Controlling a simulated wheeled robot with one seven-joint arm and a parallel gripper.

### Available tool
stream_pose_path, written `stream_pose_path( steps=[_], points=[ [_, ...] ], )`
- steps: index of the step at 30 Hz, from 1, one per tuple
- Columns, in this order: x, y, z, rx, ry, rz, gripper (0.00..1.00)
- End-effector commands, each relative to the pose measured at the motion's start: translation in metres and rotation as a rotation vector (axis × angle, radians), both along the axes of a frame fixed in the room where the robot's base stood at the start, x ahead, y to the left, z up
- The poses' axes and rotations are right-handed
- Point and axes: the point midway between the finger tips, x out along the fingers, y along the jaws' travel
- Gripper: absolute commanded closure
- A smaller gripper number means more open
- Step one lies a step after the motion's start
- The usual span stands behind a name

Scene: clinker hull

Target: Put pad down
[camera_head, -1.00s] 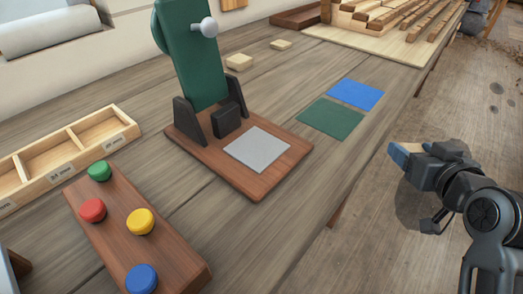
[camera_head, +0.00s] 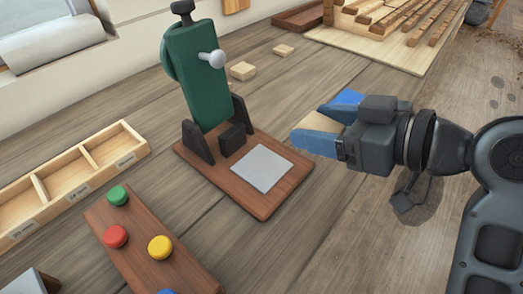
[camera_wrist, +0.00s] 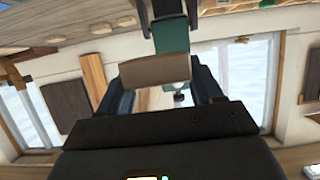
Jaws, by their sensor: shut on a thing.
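My gripper (camera_head: 328,122) has blue fingers and is shut on a tan block-like pad (camera_head: 332,114). In the wrist view, the pad (camera_wrist: 157,70) spans between the two dark fingers. In the head view, the near finger hides part of it. The gripper is above the bench's right part, to the right of a brown wooden base (camera_head: 213,178). The base carries a green upright press (camera_head: 203,75) and a flat light-grey square (camera_head: 262,168). The pad is apart from the grey square.
A board with coloured buttons (camera_head: 137,243) and a wooden compartment tray (camera_head: 60,187) lie at the left. Small wood blocks (camera_head: 243,71) lie behind the press. A slatted wooden model (camera_head: 385,22) stands at the back right. Bench shows bare between base and tray.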

Motion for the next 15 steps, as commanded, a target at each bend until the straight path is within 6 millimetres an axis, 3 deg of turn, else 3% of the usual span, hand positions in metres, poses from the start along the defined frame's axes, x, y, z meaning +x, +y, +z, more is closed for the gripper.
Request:
stream_pose_path(
  steps=[9,15],
  points=[
    [0.025,0.062,-0.040,0.000,0.005,0.002,0.64],
    [0.035,0.083,-0.054,0.000,0.002,-0.002,0.64]
  ],
)
